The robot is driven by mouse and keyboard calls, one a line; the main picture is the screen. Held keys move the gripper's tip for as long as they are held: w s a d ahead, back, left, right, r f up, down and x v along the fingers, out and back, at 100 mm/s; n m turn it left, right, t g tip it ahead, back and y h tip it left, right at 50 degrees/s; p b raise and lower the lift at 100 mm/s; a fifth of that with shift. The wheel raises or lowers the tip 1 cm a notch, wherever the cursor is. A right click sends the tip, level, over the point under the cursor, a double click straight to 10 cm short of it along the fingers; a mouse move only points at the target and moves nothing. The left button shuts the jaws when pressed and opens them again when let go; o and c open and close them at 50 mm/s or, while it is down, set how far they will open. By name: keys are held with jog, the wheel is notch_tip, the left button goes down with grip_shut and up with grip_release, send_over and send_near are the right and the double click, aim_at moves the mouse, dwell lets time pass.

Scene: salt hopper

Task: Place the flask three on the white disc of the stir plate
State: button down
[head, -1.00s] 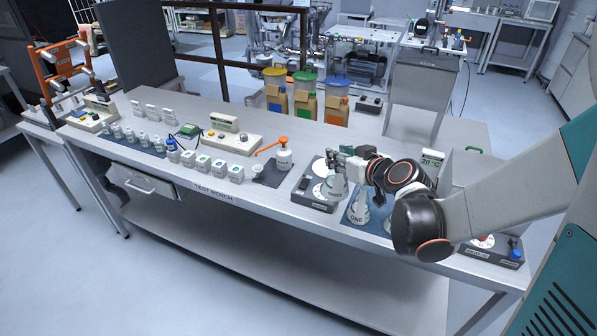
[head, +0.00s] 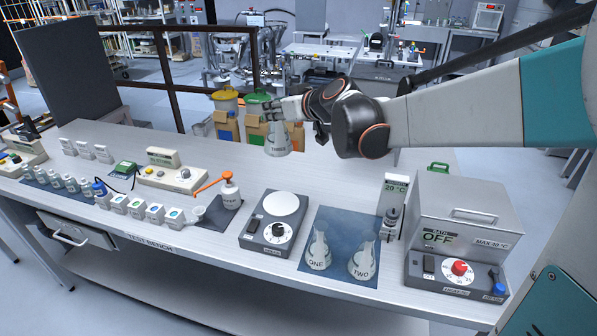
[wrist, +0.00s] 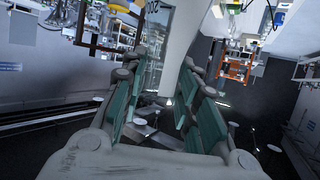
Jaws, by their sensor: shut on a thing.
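Flask three (head: 278,141), a small clear conical flask with a dark label, hangs upright below my gripper (head: 276,108). My gripper is shut on its upper part and holds it above and behind the stir plate (head: 265,232), clear of the bench. The white disc (head: 286,204) on top of the stir plate is bare.
Flasks one (head: 318,252) and two (head: 362,262) stand on a blue mat (head: 345,222) right of the stir plate. A heated bath (head: 465,215) stands farther right. An orange-spouted bottle (head: 230,192) stands to the left. Boxes and bins are behind the bench.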

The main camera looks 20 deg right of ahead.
notch_tip(320, 180, down, 19)
jog(key=b, duration=0.6)
jog(key=shift+f+b, duration=0.15)
jog(key=shift+b, duration=0.25)
jog(key=c, duration=1.7)
grip_release()
jog(key=shift+f, duration=0.2)
jog(key=o, duration=0.5)
jog(key=shift+r, duration=0.1)
